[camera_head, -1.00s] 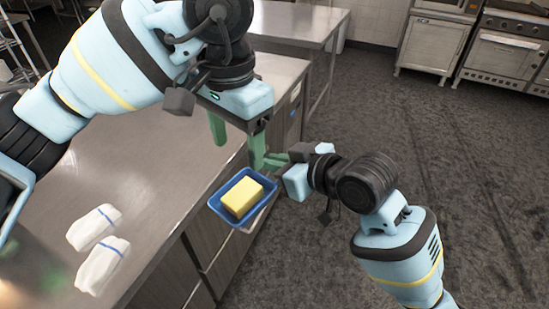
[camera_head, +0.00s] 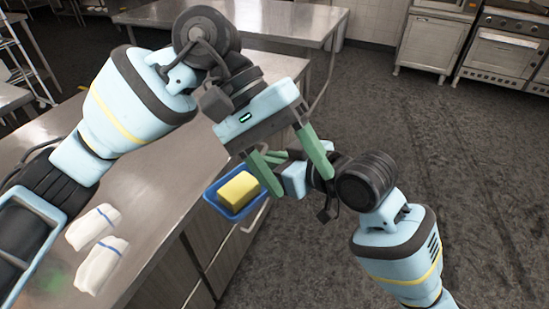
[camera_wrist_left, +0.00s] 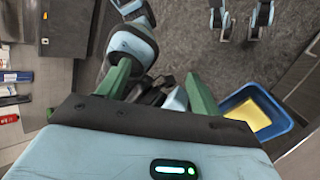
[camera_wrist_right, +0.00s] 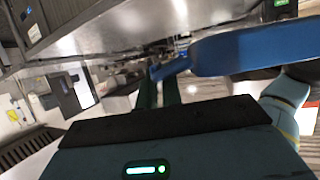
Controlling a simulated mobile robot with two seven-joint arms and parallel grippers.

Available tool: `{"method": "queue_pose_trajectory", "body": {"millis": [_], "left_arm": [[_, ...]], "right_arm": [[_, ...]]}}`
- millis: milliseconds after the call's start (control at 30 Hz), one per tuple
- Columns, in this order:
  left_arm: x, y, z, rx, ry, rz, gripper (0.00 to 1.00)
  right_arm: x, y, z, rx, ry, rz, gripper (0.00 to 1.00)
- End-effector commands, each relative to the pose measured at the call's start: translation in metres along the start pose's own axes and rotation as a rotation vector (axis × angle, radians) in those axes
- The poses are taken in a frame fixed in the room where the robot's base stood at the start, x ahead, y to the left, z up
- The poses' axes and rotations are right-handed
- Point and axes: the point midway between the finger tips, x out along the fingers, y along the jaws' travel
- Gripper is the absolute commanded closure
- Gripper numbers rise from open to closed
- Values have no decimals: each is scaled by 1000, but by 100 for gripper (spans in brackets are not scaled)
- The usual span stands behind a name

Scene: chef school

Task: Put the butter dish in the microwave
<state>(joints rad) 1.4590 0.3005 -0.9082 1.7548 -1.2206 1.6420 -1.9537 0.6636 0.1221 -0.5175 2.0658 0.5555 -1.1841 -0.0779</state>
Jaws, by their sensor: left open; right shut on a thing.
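The butter dish is a blue tray (camera_head: 234,209) with a yellow block of butter (camera_head: 240,189) in it, in the middle of the head view. My right gripper (camera_head: 274,158) is shut on the dish and holds it beside the counter edge. The dish also shows at the right of the left wrist view (camera_wrist_left: 281,117) and large in the right wrist view (camera_wrist_right: 240,52). My left gripper (camera_head: 298,180) is open and empty. In the head view its fingers reach down over the right gripper, just right of the dish; I cannot tell if they touch it. I cannot make out the microwave for sure.
A steel counter (camera_head: 150,180) runs along the left, with two white folded cloths (camera_head: 98,245) on it. Another steel table (camera_head: 270,22) stands behind. Ovens (camera_head: 500,50) stand at the back right. The dark floor on the right is clear.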

Motion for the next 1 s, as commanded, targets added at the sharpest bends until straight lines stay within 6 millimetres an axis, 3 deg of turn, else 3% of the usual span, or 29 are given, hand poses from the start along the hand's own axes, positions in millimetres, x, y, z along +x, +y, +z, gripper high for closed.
{"method": "queue_pose_trajectory", "body": {"millis": [67, 167, 333, 467, 567, 733, 967, 1000], "left_arm": [[9, 13, 7, -145, -87, 196, 35], [7, 28, 13, -344, -212, 422, 35], [-16, 38, 13, -702, -494, 772, 35], [-44, 25, 3, -975, -763, 1010, 35], [-66, 2, -9, -1172, -1004, 1175, 35], [-94, -64, -33, -1448, -1474, 1415, 35], [-99, -169, -51, -1618, -2095, 1625, 35], [-93, -186, -53, 1577, 2117, -1600, 35]], "right_arm": [[0, 0, -1, 0, 2, 0, 100], [0, 0, -1, 0, 2, 0, 100], [0, 0, -1, 0, 2, 0, 100], [0, 0, -1, 0, 2, 0, 100], [0, 0, -1, 0, 2, 0, 100], [0, 0, -1, 0, 2, 0, 100], [0, 0, -1, 0, 2, 0, 100], [0, 0, -1, 0, 2, 0, 100]]}}
